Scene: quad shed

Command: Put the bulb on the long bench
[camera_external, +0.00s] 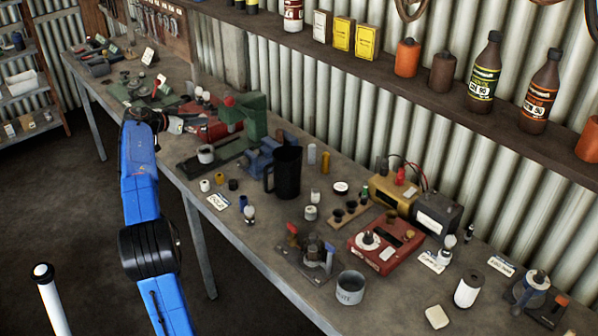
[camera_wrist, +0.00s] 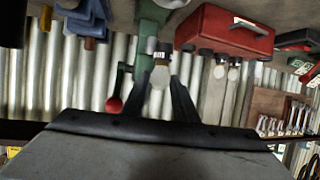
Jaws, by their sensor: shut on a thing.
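In the wrist view, which looks upside down, a bulb (camera_wrist: 160,77) with a pale glass and a dark-and-white base sits between the two dark fingers of my gripper (camera_wrist: 162,90). The gripper is shut on it. The bulb is too small to make out clearly there. The long bench runs from the far left to the lower right. I cannot tell whether the bulb touches the bench top.
A red toolbox (camera_wrist: 228,32) and a green press (camera_external: 246,116) stand close to my gripper. A black mug (camera_external: 286,170), a red meter box (camera_external: 386,243) and small parts crowd the bench. Another bulb (camera_external: 250,214) stands near the front edge. Bare patches lie along the front.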

